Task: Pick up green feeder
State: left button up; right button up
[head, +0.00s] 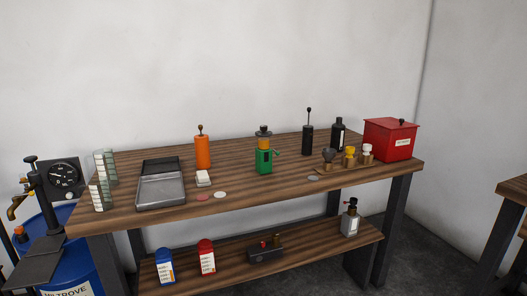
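The green feeder (264,160) stands upright near the middle of the wooden table (235,193). It has a green body with a small dark window, a yellow upper part, a dark cap with a knob on top and a green side arm pointing right. Nothing covers it. Neither of my grippers shows in the head view.
An orange cylinder (202,151) stands left of the feeder and a black pump-like cylinder (307,139) right of it. A grey tray (161,189) and a red box (390,139) lie further out. Pale discs (220,195) lie in front. The tabletop around the feeder is mostly clear.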

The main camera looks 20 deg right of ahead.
aim_at(264, 153)
jog(key=i+l, duration=1.8)
jog(key=l, duration=0.15)
jog(key=k, duration=0.5)
